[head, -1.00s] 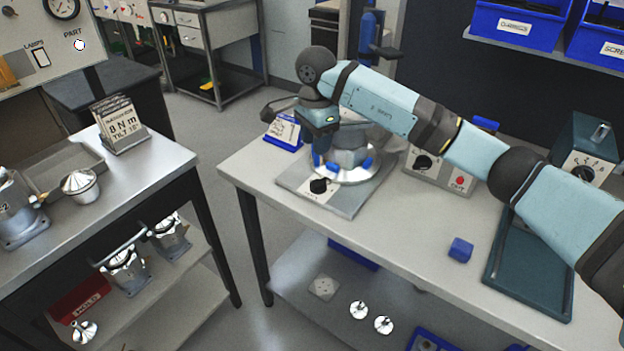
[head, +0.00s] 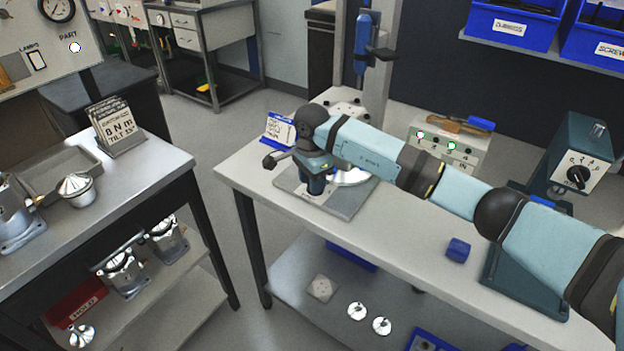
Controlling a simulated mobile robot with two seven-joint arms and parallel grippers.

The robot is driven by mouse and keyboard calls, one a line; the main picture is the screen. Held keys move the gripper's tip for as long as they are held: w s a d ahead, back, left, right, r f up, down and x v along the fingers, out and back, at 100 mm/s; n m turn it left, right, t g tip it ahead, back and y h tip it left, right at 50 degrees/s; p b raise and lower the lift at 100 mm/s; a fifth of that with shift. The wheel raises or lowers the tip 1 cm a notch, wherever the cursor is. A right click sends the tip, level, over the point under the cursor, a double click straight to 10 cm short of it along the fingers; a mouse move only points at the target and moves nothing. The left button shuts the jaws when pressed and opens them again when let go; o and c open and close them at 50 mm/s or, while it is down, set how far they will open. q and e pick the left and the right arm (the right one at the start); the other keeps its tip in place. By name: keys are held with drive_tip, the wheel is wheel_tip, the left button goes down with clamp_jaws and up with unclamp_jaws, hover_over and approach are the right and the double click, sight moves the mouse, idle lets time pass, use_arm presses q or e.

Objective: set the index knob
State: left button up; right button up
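My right gripper (head: 315,188) points down over the front of the grey base plate (head: 350,203) of a turntable fixture. Its fingertips are at the spot where a small black knob stood on this plate, and they hide that knob. I cannot tell whether they touch or grip it. The bright round disc (head: 352,178) of the fixture shows partly behind my wrist and forearm. Another black knob (head: 578,176), on a white numbered dial, is on the teal box (head: 570,150) at the right. My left gripper is not in view.
A grey box with lit green lamps (head: 452,145) stands behind my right forearm. A card in a blue stand (head: 280,130) is left of my wrist. A small blue block (head: 458,249) lies near the bench's front edge.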

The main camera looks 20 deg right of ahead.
clamp_jaws()
